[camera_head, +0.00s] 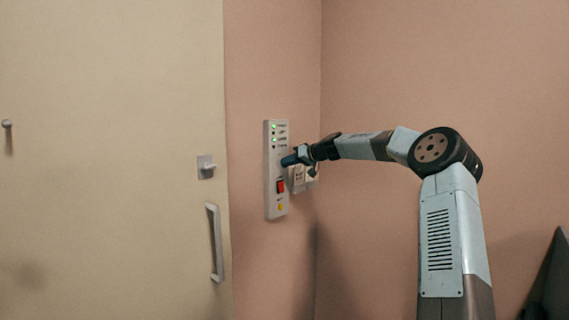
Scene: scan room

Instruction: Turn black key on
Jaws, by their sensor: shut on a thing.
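My gripper (289,160) is at the middle of the panel, above the red switch. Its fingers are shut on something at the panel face. The black key is not visible; the gripper covers that part of the panel, so I cannot see which way the key points.
A cream door with a handle (215,243) and a latch (206,167) stands to the left. A dark object (553,285) shows at the lower right edge. The wall right of my arm is bare.

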